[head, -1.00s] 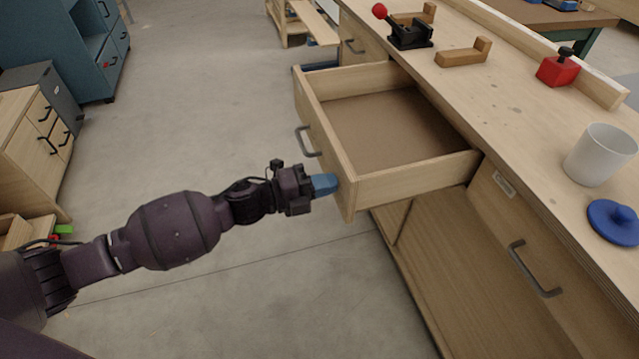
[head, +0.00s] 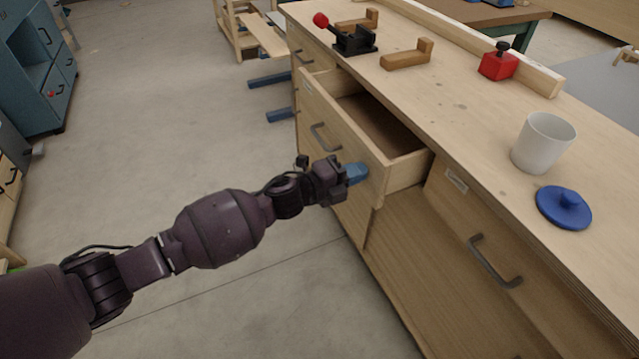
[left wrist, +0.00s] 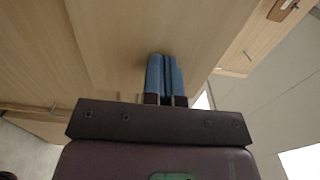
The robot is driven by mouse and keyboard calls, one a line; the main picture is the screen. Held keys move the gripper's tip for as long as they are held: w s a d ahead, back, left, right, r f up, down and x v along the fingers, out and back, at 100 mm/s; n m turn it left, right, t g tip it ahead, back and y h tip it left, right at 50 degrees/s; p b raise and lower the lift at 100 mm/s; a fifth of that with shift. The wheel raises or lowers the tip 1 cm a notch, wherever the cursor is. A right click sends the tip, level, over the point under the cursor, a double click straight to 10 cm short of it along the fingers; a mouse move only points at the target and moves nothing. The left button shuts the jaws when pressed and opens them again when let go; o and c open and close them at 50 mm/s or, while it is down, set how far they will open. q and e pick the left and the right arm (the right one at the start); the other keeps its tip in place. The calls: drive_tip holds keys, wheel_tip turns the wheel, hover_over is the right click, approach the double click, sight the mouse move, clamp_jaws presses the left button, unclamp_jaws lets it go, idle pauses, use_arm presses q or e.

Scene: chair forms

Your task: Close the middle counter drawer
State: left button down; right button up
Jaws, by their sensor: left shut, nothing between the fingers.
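The middle counter drawer (head: 341,133) is a light wood drawer with a grey bar handle (head: 325,137), standing partly out of the counter (head: 480,115). Part of its brown inside shows. My left gripper (head: 357,173) is at the near end of the drawer front, below and right of the handle, with its blue fingertips at the front panel. In the left wrist view the blue fingers (left wrist: 164,78) are together with nothing between them, against pale wood. Whether they press on it is hard to tell. My right gripper is not in view.
A closed compartment with a handle (head: 495,262) is at the right. The floor at left is clear.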

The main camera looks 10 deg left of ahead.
use_arm(q)
drive_tip(key=b+x, duration=0.1)
drive_tip(key=x, duration=0.5)
drive_tip(key=b+x, duration=0.1)
drive_tip(key=x, duration=0.5)
drive_tip(key=shift+w+d+f, duration=0.1)
drive_tip(key=shift+f, duration=0.1)
drive_tip(key=shift+w+d+r, duration=0.1)
drive_tip(key=shift+d, duration=0.05)
drive_tip(key=shift+r, duration=0.25)
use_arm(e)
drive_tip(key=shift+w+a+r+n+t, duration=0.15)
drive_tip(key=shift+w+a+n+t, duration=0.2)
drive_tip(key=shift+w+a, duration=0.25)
